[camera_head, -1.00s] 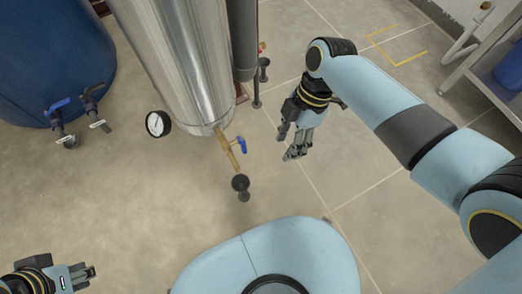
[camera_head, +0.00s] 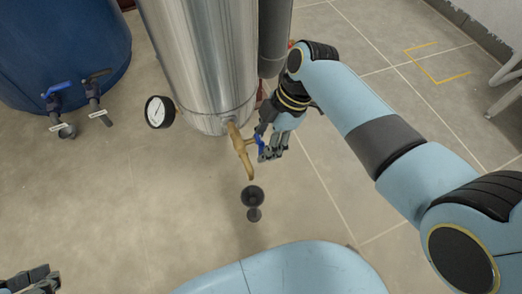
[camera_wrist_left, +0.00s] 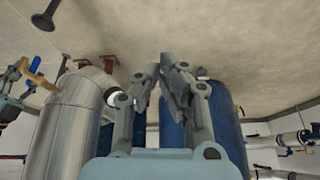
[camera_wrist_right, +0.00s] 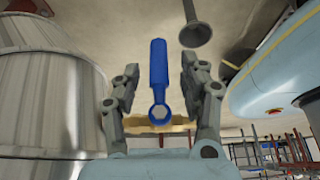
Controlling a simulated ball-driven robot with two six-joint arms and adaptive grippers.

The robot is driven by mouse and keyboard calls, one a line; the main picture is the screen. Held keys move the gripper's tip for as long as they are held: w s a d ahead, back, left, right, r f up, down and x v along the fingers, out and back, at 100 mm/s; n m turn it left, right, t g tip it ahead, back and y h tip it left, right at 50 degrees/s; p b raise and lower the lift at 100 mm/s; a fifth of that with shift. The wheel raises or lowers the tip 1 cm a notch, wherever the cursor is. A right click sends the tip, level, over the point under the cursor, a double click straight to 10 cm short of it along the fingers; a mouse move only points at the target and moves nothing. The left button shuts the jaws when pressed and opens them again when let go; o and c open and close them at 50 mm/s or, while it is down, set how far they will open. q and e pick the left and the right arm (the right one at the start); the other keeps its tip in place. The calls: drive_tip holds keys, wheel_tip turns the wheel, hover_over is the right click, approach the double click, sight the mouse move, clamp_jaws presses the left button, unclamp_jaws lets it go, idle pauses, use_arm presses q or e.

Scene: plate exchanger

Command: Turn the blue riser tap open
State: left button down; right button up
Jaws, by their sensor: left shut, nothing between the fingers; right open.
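The blue riser tap is a blue lever (camera_head: 260,143) on a brass pipe (camera_head: 238,145) that comes out of the base of the steel column. In the right wrist view the blue lever (camera_wrist_right: 158,75) stands between the two fingers, with a gap on both sides. My right gripper (camera_head: 272,150) is open around the lever in the head view, its fingers partly covering it. In the left wrist view the lever (camera_wrist_left: 35,66) shows at the far left. My left gripper (camera_head: 42,282) is shut and empty at the lower left, far from the tap.
The steel column (camera_head: 195,70) with a round gauge (camera_head: 159,112) stands just behind the tap. A dark funnel (camera_head: 252,196) is on the floor below the spout. A blue tank (camera_head: 60,50) with two taps stands at the left.

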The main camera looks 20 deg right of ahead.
use_arm(q)
drive_tip(key=shift+w+f+t+b, duration=0.25)
drive_tip(key=shift+f+t, duration=0.15)
drive_tip(key=shift+f, duration=0.2)
drive_tip(key=shift+w+f+t+b, duration=0.2)
drive_tip(key=shift+f+t, duration=0.2)
drive_tip(key=shift+f, duration=0.15)
use_arm(e)
drive_tip(key=shift+x, duration=0.95)
drive_tip(key=shift+c, duration=0.2)
clamp_jaws()
